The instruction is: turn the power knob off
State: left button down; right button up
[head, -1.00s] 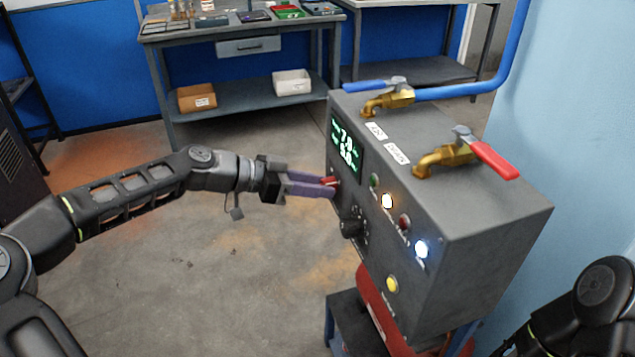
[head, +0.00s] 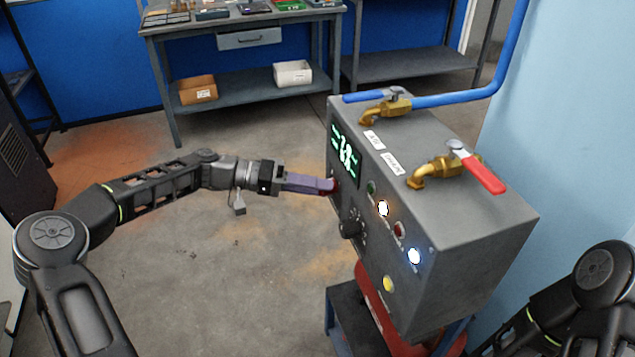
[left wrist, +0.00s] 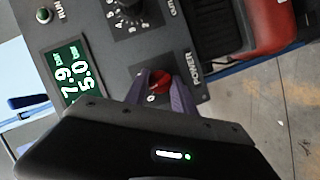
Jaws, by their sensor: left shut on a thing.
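The red power knob (left wrist: 160,82) is on the dark grey panel beside the printed word POWER in the left wrist view. A "0" mark shows close to it. My left gripper (left wrist: 161,88) has a purple finger on each side of the knob and is shut on it. In the head view the left gripper (head: 334,186) reaches the front of the control box (head: 450,220) from the left. Its fingers overlap there and mostly hide the knob, with only a bit of red showing. My right arm shows at the lower right, its gripper out of view.
Beside the power knob are a lit green display (head: 344,158), a black dial (head: 351,228), lit white and blue lamps and a yellow button (head: 389,284). Brass valves with blue and red (head: 483,173) handles stand on top. The floor left of the box is clear.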

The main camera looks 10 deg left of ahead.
pick_arm(q)
jog(key=n+h, duration=0.1)
jog(key=n, duration=0.1)
jog(key=n+h+p, duration=0.1)
jog(key=n, duration=0.2)
jog(key=shift+f+h, duration=0.15)
jog(key=shift+h, duration=0.15)
jog(key=shift+w+n, duration=0.1)
jog(key=shift+n, duration=0.2)
jog(key=c, duration=1.1)
grip_release()
jog(key=shift+o, duration=0.2)
jog(key=shift+a, duration=0.1)
jog(key=s+a, duration=0.1)
jog(key=a, duration=0.6)
jog(key=shift+s+a+b, duration=0.2)
jog(key=shift+a+b, duration=0.1)
jog(key=shift+b, duration=0.1)
jog(key=shift+w+f, duration=0.1)
